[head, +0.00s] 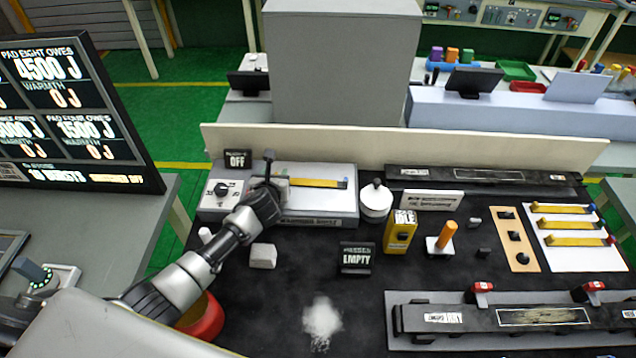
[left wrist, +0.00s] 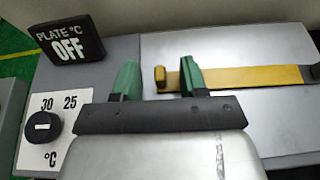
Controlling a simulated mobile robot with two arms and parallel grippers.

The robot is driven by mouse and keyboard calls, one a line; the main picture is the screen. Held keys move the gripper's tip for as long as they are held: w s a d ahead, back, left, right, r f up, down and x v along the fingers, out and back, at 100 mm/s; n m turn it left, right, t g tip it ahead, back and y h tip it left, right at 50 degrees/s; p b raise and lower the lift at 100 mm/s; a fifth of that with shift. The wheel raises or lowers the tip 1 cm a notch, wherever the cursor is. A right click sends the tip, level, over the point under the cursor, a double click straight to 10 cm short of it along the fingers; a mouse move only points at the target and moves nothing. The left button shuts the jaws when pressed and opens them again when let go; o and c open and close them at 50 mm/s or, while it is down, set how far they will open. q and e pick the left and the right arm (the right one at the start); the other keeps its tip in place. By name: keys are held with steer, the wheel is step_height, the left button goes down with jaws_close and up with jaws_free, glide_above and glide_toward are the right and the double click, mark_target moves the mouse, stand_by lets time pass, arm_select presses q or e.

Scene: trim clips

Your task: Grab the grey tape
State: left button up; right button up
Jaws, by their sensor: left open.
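My left gripper (head: 268,170) is over the left part of a pale hot plate (head: 310,202). In the left wrist view its two green fingers (left wrist: 158,80) are apart, with nothing held between them. A yellow strip (head: 318,183) lies along the plate, and its left end (left wrist: 161,77) shows between the fingers in the left wrist view. I cannot tell whether the fingers touch it. No thing in view is clearly a grey tape. A small grey piece (head: 475,223) lies on the dark mat, but I cannot tell what it is. My right gripper is not in view.
A plate display (head: 237,159) reads OFF, beside a dial (head: 222,189). A white pot (head: 375,200), yellow IDLE box (head: 400,232) and EMPTY sign (head: 357,258) stand to the right. More yellow strips (head: 565,225) lie on a white sheet. White powder (head: 322,318) lies in front.

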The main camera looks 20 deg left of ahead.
arm_select(q)
steer(key=shift+s, duration=0.1)
steer(key=shift+c, duration=0.7)
steer(key=shift+f, duration=0.1)
jaws_close()
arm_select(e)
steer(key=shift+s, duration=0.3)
